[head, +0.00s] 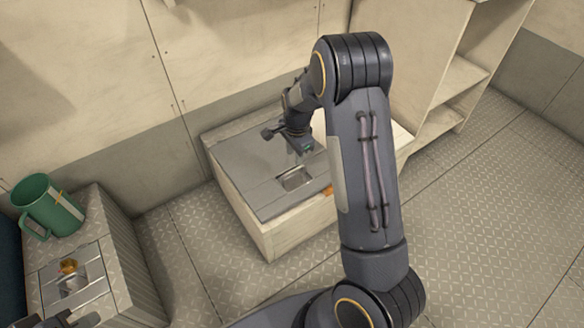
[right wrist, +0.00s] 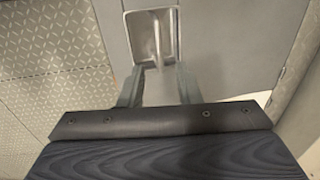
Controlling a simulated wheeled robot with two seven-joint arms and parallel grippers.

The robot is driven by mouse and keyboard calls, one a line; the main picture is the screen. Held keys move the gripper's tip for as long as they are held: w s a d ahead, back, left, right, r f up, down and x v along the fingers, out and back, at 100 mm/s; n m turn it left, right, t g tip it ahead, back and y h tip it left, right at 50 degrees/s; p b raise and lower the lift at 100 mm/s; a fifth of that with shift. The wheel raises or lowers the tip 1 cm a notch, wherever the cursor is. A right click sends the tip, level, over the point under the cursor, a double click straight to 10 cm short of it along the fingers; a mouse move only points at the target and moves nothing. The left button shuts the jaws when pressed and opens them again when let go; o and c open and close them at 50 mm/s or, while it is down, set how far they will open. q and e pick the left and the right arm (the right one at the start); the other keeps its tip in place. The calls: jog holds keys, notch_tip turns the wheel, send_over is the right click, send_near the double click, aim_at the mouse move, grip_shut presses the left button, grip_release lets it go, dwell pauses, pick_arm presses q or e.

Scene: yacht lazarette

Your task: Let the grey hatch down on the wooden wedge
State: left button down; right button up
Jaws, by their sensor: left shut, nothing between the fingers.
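The grey hatch (head: 255,165) lies over a cream box (head: 295,232), nearly level; I cannot tell whether a small gap is left under it. A recessed metal handle (head: 295,178) is set in the hatch; it also shows in the right wrist view (right wrist: 153,22). A small orange-brown piece, seemingly the wooden wedge (head: 328,191), shows at the hatch's edge, partly hidden by my right arm. My right gripper (head: 301,150) is over the hatch by the handle, its fingers (right wrist: 160,78) apart on either side of the handle's bar. My left gripper (head: 76,319) is shut and empty at the bottom left.
A locker (head: 135,265) at the left bears a green mug (head: 48,205) and a metal recess with a brass knob (head: 68,267). Cream shelves (head: 450,100) stand behind at the right. The diamond-plate floor (head: 480,200) at the right is clear.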

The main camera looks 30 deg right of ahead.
aim_at(293, 171)
jog(key=f+b, duration=0.1)
jog(key=f, duration=0.1)
jog(key=f+b, duration=0.1)
jog(key=f, duration=0.1)
jog(key=f+b, duration=0.1)
jog(key=f, duration=0.2)
jog(key=shift+w, duration=0.25)
jog(key=shift+c, duration=0.3)
grip_shut()
